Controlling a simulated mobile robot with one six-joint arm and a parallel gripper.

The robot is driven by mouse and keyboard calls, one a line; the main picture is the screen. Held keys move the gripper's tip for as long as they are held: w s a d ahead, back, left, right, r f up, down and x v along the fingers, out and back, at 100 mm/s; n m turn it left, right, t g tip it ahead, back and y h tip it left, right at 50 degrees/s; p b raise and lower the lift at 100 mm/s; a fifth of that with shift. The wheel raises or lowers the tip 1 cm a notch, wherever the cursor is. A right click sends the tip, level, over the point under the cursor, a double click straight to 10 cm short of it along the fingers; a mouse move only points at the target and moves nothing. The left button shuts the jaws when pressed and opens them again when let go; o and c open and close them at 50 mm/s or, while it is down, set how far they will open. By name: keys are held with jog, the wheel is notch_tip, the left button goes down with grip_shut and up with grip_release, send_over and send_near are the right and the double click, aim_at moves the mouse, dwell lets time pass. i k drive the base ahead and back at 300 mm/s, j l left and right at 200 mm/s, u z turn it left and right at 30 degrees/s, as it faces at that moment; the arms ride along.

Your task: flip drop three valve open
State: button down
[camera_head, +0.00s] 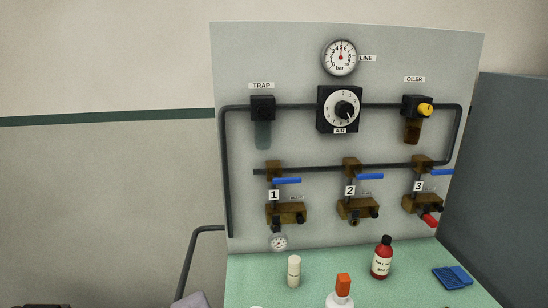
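The drop three valve (422,161) is a brass-coloured body on the lower pipe at the right of the grey panel. Its blue lever (442,172) points right, roughly level, across the vertical drop. A white label with the number 3 (418,186) sits below it. Under the label is a brass block (422,203) with dark fittings, and a red part (430,220) hangs at its lower right. My gripper is not seen in this view.
Drops one (287,181) and two (370,176) have similar level blue levers. Below, the green bench holds a red bottle (382,258), a cream cylinder (294,272), an orange-capped bottle (343,286) and a blue item (452,278). A grey cabinet (515,180) stands close on the right.

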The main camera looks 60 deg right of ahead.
aim_at(433, 172)
jog(key=z, duration=3.15)
jog(key=i+l+u, duration=0.1)
jog(key=i+l, duration=0.15)
jog(key=l, duration=0.2)
jog(key=u, duration=0.05)
